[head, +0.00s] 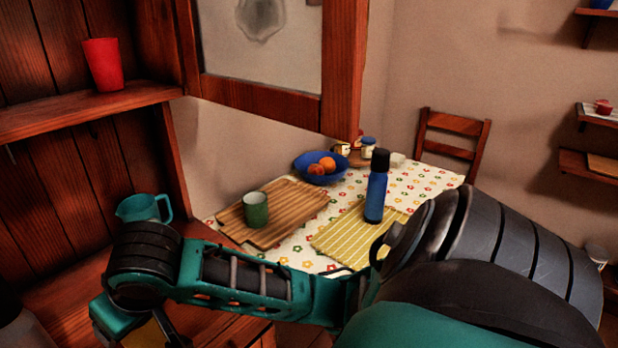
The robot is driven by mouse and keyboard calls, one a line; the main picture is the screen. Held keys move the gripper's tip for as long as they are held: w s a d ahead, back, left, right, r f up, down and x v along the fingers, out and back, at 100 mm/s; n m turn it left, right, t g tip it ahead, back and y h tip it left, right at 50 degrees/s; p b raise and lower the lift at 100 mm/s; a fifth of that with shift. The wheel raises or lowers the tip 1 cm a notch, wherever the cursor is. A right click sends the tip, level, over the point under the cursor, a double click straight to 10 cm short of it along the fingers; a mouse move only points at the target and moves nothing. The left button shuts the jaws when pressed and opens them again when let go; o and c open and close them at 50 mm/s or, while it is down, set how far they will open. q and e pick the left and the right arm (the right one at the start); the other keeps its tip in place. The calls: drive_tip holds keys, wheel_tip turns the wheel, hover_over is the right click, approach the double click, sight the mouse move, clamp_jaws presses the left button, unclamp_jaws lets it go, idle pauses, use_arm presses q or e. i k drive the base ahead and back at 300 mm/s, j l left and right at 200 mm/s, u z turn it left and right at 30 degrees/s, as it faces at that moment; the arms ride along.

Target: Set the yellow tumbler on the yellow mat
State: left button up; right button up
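The yellow mat (335,240), striped with white, lies on the flowered tablecloth in the middle of the head view. A blue bottle with a black cap (376,188) stands upright at the mat, and part of the mat's right side is behind my arm. My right arm comes in from the right and crosses the view to the lower left. My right gripper (150,330) is at the lower left, partly cut off by the frame. A small yellow patch shows beside it; I cannot tell if this is the yellow tumbler. No tumbler is clearly visible. My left gripper is not in view.
A green cup (256,210) stands on a wooden board (300,203) left of the mat. A blue bowl of orange fruit (308,175) and jars (368,147) are farther back. A teal pitcher (145,208) stands at left; a red cup (103,65) is on the shelf above.

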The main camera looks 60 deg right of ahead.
sight(359, 248)
drive_tip(key=l+z, duration=0.25)
drive_tip(key=l, duration=0.5)
drive_tip(key=l+z, duration=0.25)
drive_tip(key=l, duration=0.45)
drive_tip(key=i, duration=0.05)
